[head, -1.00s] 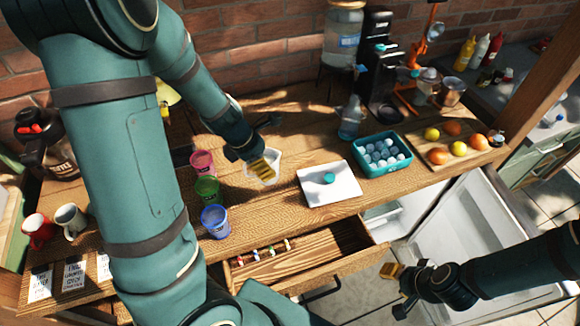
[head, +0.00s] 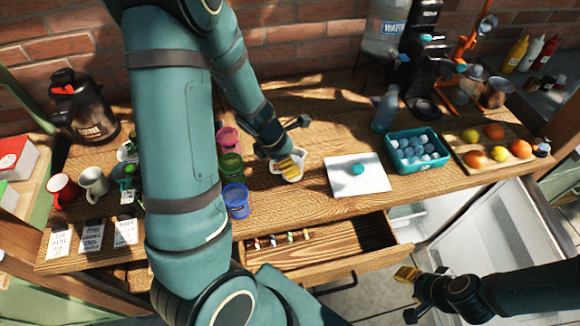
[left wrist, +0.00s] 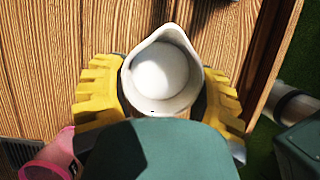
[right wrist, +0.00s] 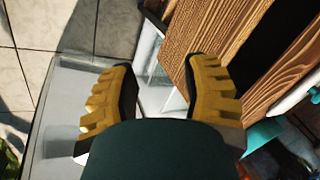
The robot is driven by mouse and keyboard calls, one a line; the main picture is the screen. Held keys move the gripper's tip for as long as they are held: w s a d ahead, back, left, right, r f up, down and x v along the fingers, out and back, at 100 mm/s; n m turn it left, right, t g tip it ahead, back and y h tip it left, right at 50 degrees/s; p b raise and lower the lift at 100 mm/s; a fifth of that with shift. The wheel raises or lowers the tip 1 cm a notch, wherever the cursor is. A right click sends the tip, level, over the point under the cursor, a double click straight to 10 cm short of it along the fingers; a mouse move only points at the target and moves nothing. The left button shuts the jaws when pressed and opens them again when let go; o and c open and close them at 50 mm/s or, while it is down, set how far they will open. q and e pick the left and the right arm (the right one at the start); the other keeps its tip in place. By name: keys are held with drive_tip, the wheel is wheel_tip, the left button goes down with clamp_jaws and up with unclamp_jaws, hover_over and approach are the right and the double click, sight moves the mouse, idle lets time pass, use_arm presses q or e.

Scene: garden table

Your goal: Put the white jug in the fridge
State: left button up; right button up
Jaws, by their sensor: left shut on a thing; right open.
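The white jug (head: 291,178) is at the table's middle, between the coloured cups and a white board. My left gripper (head: 289,164) is shut on it; in the left wrist view the yellow fingers grip both sides of the open jug (left wrist: 165,75), spout up in the picture. I cannot tell if its base touches the wood. The fridge stands below the table's right end, its white door (head: 505,235) swung open and a pale inside (head: 408,215) partly showing. My right gripper (head: 408,292) is open and empty in front of the drawer and fridge.
An open wooden drawer (head: 340,245) juts out beside the fridge opening. Pink, green and blue cups (head: 236,200) stand left of the jug. The white board (head: 345,180), a teal crate of balls (head: 418,165) and a fruit board (head: 470,160) lie to the right.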

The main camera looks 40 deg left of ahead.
use_arm(q)
drive_tip(key=shift+w+f+b, duration=0.1)
drive_tip(key=shift+f+b, duration=0.25)
drive_tip(key=shift+f, duration=0.65)
drive_tip(key=shift+f, duration=0.1)
drive_tip(key=shift+f, duration=0.15)
drive_tip(key=o, duration=1.4)
